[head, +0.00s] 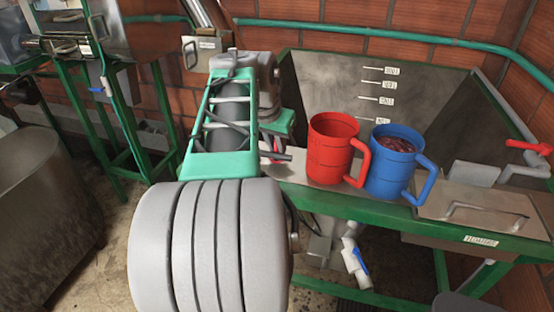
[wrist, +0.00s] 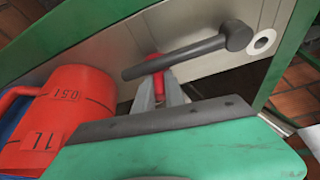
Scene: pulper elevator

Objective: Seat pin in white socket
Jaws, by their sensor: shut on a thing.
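The pin (wrist: 180,57) is a dark grey rod with a thicker round head at its right end, seen in the wrist view. My gripper (wrist: 160,82) is shut on it near the rod's middle, with a red piece showing between the fingertips. The white socket (wrist: 262,41) is a white ring with a dark hole in the metal panel. It lies just right of the pin's head in the picture; the gap in depth is hard to judge. In the head view my arm mostly hides the gripper and pin.
A red mug (head: 333,150) and a blue mug (head: 392,165) with dark red contents stand on the metal ledge right of my arm. The red mug (wrist: 60,110) is close left of my gripper in the wrist view. A green-framed metal tank (head: 330,85) stands behind.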

